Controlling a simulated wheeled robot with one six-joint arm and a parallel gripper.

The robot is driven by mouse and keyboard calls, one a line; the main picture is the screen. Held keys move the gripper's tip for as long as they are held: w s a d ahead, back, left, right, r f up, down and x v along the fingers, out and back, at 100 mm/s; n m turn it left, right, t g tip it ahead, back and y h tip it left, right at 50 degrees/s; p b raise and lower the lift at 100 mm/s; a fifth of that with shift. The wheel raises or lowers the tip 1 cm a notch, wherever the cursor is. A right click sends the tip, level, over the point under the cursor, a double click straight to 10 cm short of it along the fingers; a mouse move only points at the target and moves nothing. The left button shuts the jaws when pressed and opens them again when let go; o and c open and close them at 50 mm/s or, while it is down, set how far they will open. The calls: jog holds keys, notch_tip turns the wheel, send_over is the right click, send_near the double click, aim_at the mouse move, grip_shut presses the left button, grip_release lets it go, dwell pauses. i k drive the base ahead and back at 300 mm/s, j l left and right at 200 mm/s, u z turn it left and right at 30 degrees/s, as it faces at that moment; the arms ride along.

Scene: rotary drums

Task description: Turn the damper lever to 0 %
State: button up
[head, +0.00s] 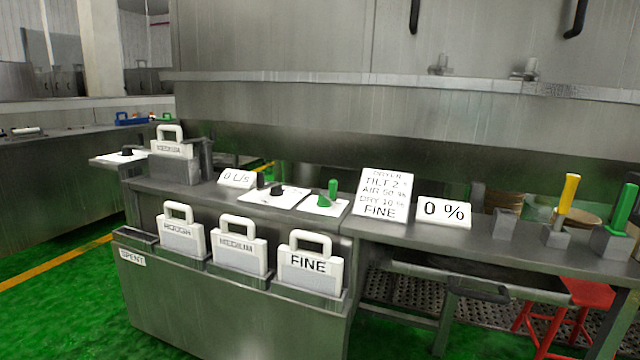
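Several levers or knobs show in the head view, and I cannot tell by a label which is the damper lever. A short green lever (325,195) stands upright on a white plate on the counter, left of the centre. A black knob (276,189) sits on the white plate to its left. A yellow-handled lever (567,194) and a green-handled lever (622,207) rise from grey blocks at the right. A white sign reading "0 %" (443,212) stands between the short green lever and the yellow one. My gripper is not in view.
A sign (383,195) lists tilt, air, dry and "FINE". A "0 L/s" sign (237,179) stands left. Handled cassettes marked "ROUGH" (181,236), "MEDIUM" (239,252) and "FINE" (310,270) hang in front. A red stool (588,293) stands under the right counter. Green floor is open at left.

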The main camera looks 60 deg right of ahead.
aim_at(276, 190)
jog(key=z, duration=1.35)
